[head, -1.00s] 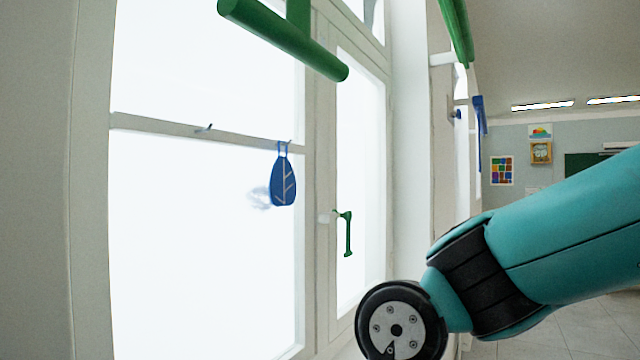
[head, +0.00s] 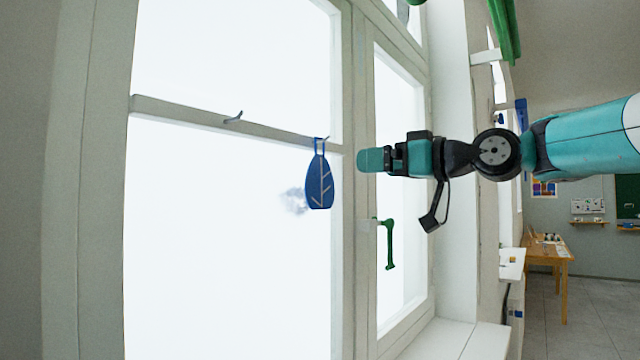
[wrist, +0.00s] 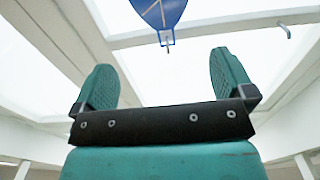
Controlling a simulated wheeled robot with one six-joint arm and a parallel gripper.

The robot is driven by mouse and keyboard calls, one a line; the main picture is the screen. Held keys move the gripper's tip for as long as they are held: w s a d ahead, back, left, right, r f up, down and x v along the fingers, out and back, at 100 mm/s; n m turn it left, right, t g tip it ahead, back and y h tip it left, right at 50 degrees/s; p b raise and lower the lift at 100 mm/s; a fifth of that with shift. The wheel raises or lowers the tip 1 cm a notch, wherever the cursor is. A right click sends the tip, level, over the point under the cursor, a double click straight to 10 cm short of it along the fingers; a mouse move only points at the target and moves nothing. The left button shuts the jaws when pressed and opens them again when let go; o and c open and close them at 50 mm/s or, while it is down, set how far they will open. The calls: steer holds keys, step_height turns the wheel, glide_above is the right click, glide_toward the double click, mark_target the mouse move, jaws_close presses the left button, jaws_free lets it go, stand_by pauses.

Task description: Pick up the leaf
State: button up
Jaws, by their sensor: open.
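The leaf (head: 319,182) is a flat blue leaf shape with pale veins and a loop at its top. It hangs by the loop from a small hook on the window's crossbar, in front of the bright glass. In the wrist view the leaf (wrist: 160,12) shows at the top edge, partly cut off, ahead of my fingers and a little left of the middle between them. My gripper (head: 372,160) is to the right of the leaf in the head view, apart from it. In the wrist view the two teal fingers of my gripper (wrist: 162,82) are wide apart with nothing between them.
A second, empty hook (head: 233,118) is on the crossbar (head: 200,114) to the left. A green window handle (head: 387,243) is below my gripper. The window sill (head: 440,342) is at the lower right. A wooden table (head: 548,250) stands far back.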

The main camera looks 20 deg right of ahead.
mark_target(321, 172)
steer(key=p+x, duration=0.4)
steer(key=x, duration=0.6)
steer(key=shift+a, duration=0.1)
steer(key=p+x, duration=0.4)
steer(key=x, duration=0.1)
steer(key=shift+w+a+f+p, duration=0.15)
steer(key=shift+a+f+p, duration=0.1)
steer(key=shift+f+p, duration=0.1)
steer(key=c, duration=0.5)
